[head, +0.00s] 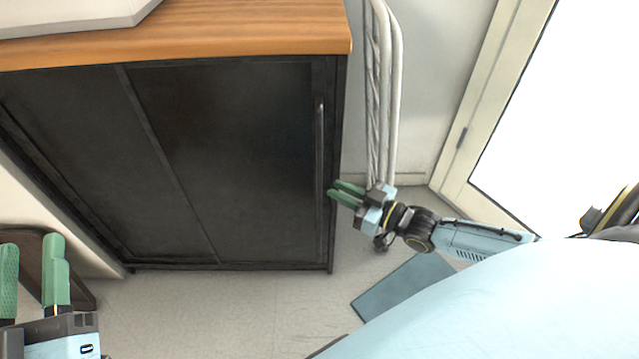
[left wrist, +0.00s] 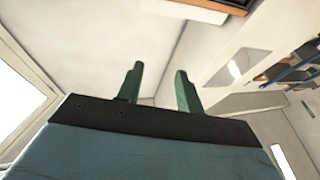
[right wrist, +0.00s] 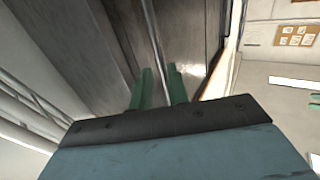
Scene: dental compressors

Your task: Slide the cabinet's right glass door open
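The cabinet is dark with a wooden top (head: 200,35). Its right glass door (head: 235,150) is a dark panel that looks closed, with a long vertical handle (head: 320,150) near its right edge. My right gripper (head: 337,190) is at the cabinet's right edge, beside the handle's lower part; whether it touches is unclear. In the right wrist view its green fingers (right wrist: 160,85) are apart with a narrow gap, facing the dark door and a vertical bar. My left gripper (head: 32,265) is at the lower left, away from the door; its fingers are apart and empty, also in the left wrist view (left wrist: 160,85).
Pale pipes (head: 385,100) run down the wall right of the cabinet. A bright framed door (head: 480,110) stands further right. A brown stool-like object (head: 80,290) is behind my left gripper. The floor (head: 230,310) before the cabinet is clear.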

